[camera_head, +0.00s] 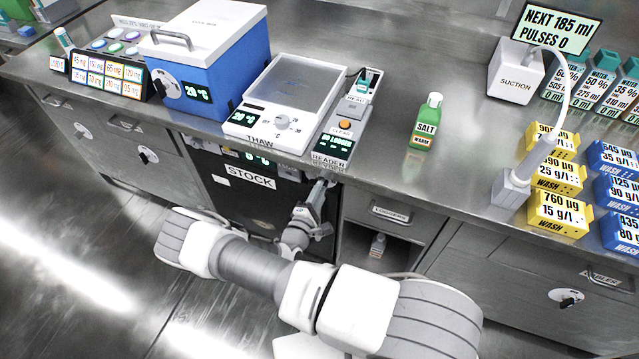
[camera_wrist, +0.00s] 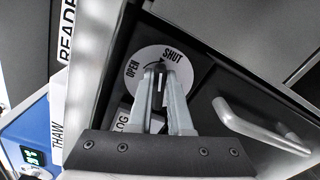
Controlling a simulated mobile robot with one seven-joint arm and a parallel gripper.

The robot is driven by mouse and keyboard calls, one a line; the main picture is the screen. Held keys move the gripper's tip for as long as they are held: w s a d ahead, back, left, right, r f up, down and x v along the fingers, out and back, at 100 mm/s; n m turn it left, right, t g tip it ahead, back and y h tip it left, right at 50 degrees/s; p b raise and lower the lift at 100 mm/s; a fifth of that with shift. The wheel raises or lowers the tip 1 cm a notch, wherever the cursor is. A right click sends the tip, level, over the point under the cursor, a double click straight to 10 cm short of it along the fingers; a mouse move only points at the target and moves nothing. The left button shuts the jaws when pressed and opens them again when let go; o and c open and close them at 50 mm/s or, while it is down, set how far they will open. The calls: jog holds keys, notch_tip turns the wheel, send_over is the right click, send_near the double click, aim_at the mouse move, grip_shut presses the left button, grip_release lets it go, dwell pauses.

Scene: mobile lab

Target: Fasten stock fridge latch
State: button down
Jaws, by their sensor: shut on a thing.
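The stock fridge (camera_head: 240,195) is the dark-fronted unit under the counter in the head view, with a white STOCK label (camera_head: 250,178); its door looks closed. Its latch dial (camera_wrist: 146,58) is a round pale plate marked OPEN at left and SHUT at top in the wrist view. My gripper (camera_wrist: 161,74) is shut on the latch knob at the middle of the dial. The fingers hide most of the knob, so its exact angle is hard to tell. In the head view my gripper (camera_head: 322,188) is at the fridge's upper right corner.
The counter edge overhangs above the fridge, with the reader (camera_head: 335,145) and thaw unit (camera_head: 285,105) on top. An open compartment (camera_head: 375,240) is at right.

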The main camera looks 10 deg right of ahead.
jog(key=shift+f+m+p, duration=0.2)
jog(key=shift+m+p, duration=0.2)
jog(key=shift+m, duration=0.65)
jog(key=shift+f+m+p, duration=0.15)
jog(key=shift+m+p, duration=0.2)
jog(key=shift+m, duration=0.7)
jog(key=c, duration=0.8)
grip_release()
jog(key=shift+c, duration=0.2)
jog(key=shift+s, duration=0.1)
jog(key=v, duration=1.7)
jog(key=shift+s+a, duration=0.1)
